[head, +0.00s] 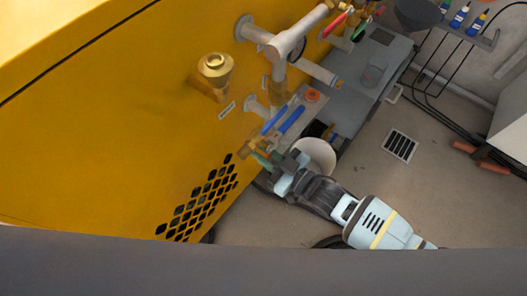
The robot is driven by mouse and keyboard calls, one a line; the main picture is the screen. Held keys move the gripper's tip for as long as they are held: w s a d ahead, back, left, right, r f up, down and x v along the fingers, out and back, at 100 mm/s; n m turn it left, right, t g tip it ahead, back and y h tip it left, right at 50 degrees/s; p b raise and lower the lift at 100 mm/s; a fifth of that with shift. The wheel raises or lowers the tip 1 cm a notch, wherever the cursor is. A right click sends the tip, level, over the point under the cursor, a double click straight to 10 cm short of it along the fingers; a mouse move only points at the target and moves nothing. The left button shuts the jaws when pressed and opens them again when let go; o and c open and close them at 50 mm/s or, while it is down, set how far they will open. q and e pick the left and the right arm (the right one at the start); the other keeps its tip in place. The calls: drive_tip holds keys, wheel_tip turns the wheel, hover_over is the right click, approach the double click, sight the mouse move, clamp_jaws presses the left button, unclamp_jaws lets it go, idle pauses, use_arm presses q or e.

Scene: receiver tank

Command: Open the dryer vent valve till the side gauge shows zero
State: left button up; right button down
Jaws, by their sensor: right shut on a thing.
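A small brass valve (245,149) sticks out low from the yellow cabinet (110,130), beside the vent grille. A green handle (261,160) is at this valve. My right gripper (269,166) is shut on the green handle; its arm comes in from the lower right. I cannot read any label that names this valve as the dryer vent. A dark round rim (298,49) by the grey pipes may be a gauge, but its face and needle cannot be read from here. My left gripper is not in view.
Blue levers (291,120) lie just above the gripper. A white bucket (315,154) stands close to my right wrist. Grey pipes (289,45) and a brass fitting (215,72) project from the cabinet. A grey bench (362,85) stands behind.

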drive_tip(key=shift+s, duration=0.1)
drive_tip(key=shift+s+a+r+m+p, duration=0.2)
drive_tip(key=shift+s+a+m, duration=0.15)
drive_tip(key=shift+m, duration=0.8)
drive_tip(key=shift+s+a+r+m+p, duration=0.15)
drive_tip(key=shift+s+m, duration=0.25)
drive_tip(key=shift+m, duration=0.7)
drive_tip(key=shift+s+a+r+m+p, duration=0.1)
drive_tip(key=shift+s+a+m+p, duration=0.2)
drive_tip(key=shift+m, duration=0.85)
drive_tip(key=shift+s, duration=0.1)
drive_tip(key=c, duration=1.4)
unclamp_jaws()
